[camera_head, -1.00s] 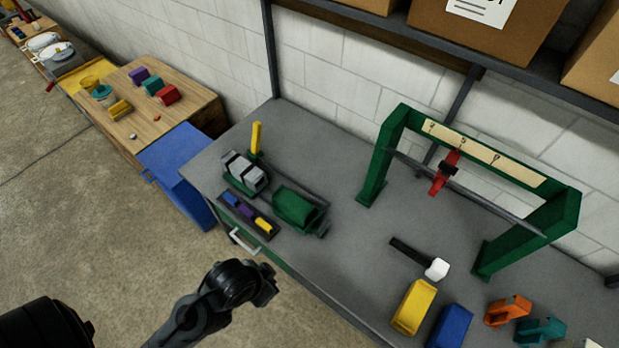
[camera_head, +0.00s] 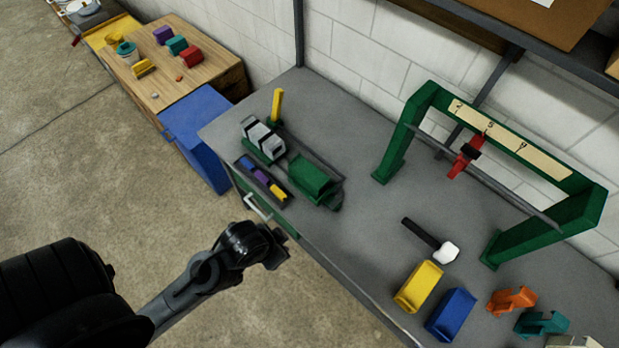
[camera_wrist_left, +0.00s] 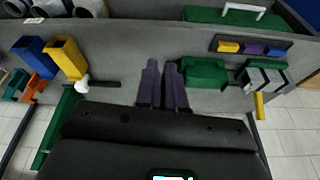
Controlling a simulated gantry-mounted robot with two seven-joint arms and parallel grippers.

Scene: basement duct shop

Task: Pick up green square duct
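The green square duct (camera_head: 312,176) lies on a dark tray-like base on the grey workbench, left of the bench's middle. It also shows in the left wrist view (camera_wrist_left: 207,73), to the right of my fingers. My left gripper (camera_head: 273,248) is in front of the bench's near edge, below and left of the duct and apart from it. In the left wrist view its two fingers (camera_wrist_left: 163,66) point toward the bench with a narrow empty gap between them. My right gripper is not in view.
A hammer (camera_head: 432,240), a yellow duct (camera_head: 418,287), a blue duct (camera_head: 451,315) and a green frame (camera_head: 408,135) are to the right. Bare bench lies between.

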